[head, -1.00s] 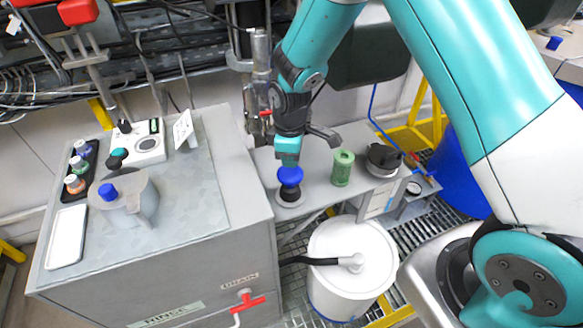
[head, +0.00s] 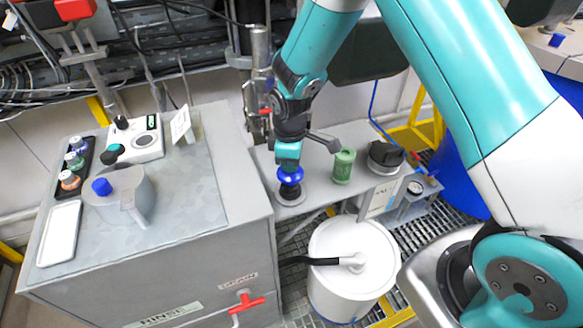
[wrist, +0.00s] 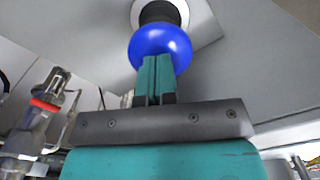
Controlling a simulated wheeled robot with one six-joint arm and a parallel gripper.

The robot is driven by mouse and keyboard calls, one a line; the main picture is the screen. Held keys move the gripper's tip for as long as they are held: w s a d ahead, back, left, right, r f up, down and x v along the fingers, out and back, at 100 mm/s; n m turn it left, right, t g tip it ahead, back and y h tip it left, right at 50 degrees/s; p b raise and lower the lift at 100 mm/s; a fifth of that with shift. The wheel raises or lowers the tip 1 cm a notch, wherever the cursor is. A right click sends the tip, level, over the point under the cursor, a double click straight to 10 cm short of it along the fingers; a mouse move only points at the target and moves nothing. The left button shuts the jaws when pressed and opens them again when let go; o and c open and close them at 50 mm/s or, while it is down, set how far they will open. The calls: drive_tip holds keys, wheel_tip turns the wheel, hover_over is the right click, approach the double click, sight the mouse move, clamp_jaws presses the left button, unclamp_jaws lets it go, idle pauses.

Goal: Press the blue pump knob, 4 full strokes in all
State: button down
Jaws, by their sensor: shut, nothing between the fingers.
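The blue pump knob (head: 291,175) is a round ball on a black stem (head: 292,192) above a pale round base on the grey side bench. My gripper (head: 288,164) is shut and empty, pointing down with its tips right at the top of the knob. In the wrist view the shut teal fingers (wrist: 156,72) overlap the near side of the blue knob (wrist: 160,42). The black stem shows beyond the knob, so it stands raised above the base. I cannot tell for sure whether the tips touch it.
A green cylinder (head: 343,166) and a dark round pot (head: 385,157) stand right of the knob. A white drum (head: 350,250) stands below. Metal pipework (head: 260,90) rises behind.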

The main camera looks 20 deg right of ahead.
drive_tip(key=shift+f+b, duration=0.8)
drive_tip(key=shift+f, duration=0.5)
drive_tip(key=shift+r, duration=0.1)
drive_tip(key=shift+r+p, duration=2.05)
drive_tip(key=shift+r, duration=0.6)
drive_tip(key=shift+f, duration=0.1)
drive_tip(key=shift+f+b, duration=1.85)
drive_tip(key=shift+f, duration=0.7)
drive_tip(key=shift+r+p, duration=1.95)
drive_tip(key=shift+r, duration=0.7)
drive_tip(key=shift+f, duration=0.1)
